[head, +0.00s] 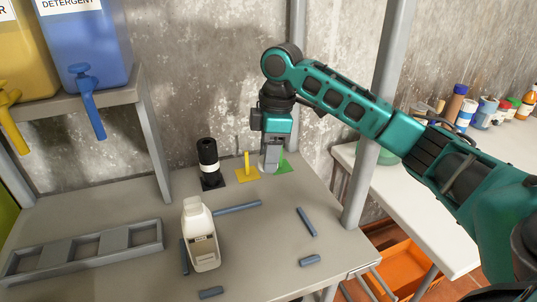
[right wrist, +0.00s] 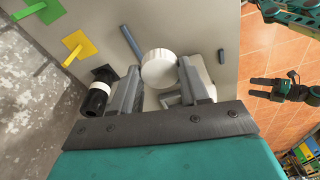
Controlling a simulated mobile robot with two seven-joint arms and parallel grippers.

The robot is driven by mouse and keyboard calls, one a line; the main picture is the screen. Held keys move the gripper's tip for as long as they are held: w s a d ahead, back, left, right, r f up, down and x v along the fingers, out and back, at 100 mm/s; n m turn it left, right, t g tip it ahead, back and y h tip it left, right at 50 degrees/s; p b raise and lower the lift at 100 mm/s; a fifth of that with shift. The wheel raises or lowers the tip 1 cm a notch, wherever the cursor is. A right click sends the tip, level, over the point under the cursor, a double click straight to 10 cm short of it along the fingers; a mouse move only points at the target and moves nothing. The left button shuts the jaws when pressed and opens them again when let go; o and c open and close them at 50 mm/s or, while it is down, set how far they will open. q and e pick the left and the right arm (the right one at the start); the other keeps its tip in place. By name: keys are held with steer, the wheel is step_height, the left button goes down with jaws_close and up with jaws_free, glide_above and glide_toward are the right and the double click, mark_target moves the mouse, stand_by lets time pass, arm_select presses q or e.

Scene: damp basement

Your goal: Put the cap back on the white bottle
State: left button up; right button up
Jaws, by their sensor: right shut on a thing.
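The white bottle (head: 203,248) is a pale jug standing upright on the grey table, its neck toward the wall side. My right gripper (head: 269,167) is behind it and to its right, over the table near the wall, fingers pointing down. In the right wrist view, my right gripper (right wrist: 158,66) is shut on the round white cap (right wrist: 160,70), held between its two fingers. The bottle shows there beyond the right finger, partly hidden. My left gripper (right wrist: 280,91) appears only in the right wrist view, over the tiled floor, its fingers apart and empty.
A black-and-white cylinder (head: 208,160), a yellow stand (head: 247,174) and a green piece (head: 284,164) stand along the back. Several blue-grey bars (head: 307,221) lie around the bottle. A grey rack (head: 85,247) lies at left. A metal post (head: 378,120) rises at right.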

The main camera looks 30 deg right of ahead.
steer(key=shift+a+f, duration=0.1)
steer(key=s+a+f+m+h, duration=0.1)
steer(key=s+a+f+m, duration=0.3)
steer(key=s+a+m, duration=0.3)
steer(key=shift+a+m+t, duration=0.4)
steer(key=shift+a+m, duration=1.55)
steer(key=shift+m, duration=1.05)
